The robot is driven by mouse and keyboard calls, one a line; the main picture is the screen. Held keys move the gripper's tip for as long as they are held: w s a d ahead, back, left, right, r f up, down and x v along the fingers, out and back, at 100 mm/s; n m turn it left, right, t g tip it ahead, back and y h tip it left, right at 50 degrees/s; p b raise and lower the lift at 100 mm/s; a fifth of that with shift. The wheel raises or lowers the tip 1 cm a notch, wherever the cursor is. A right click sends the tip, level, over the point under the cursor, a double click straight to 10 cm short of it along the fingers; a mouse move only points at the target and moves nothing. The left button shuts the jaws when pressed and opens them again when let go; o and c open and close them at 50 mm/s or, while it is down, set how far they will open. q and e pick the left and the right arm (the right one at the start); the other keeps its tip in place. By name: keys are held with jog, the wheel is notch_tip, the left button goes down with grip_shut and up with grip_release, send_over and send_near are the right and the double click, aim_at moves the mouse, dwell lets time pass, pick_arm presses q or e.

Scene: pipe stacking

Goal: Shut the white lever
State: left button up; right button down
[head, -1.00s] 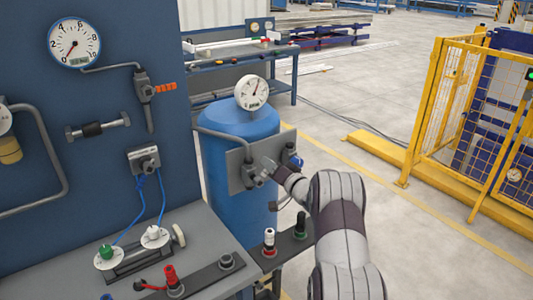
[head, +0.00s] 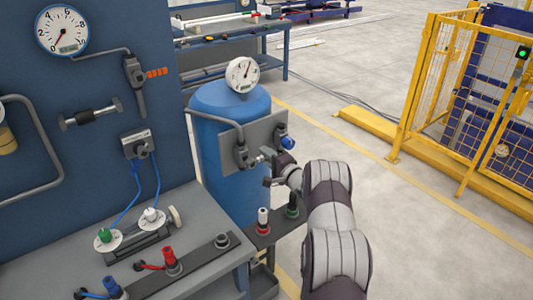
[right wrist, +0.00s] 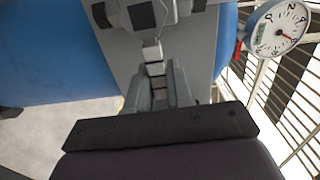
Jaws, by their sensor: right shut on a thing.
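The white lever (right wrist: 153,62) belongs to a grey valve (head: 241,156) on the grey plate (head: 270,135) in front of the blue tank (head: 225,108). In the head view the lever is small and partly hidden by the gripper. My right gripper (head: 273,169) is at the lever's outer end, in front of the plate. In the right wrist view the gripper (right wrist: 160,88) is shut on the lever, which runs between its fingers toward the plate. My left gripper is not in view.
A blue-capped fitting (head: 287,142) sits at the plate's right edge, close to my gripper. A dial gauge (head: 242,74) stands on the tank. A dark shelf with a white-topped fitting (head: 263,219) lies below. A yellow fence (head: 411,90) stands right, with open floor between.

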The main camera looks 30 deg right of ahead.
jog(key=shift+f+m, duration=0.25)
jog(key=shift+m, duration=0.05)
jog(key=c, duration=1.1)
grip_release()
jog(key=shift+s, duration=0.1)
jog(key=s+d+b, duration=0.1)
jog(key=s, duration=1.1)
jog(key=shift+s, duration=0.2)
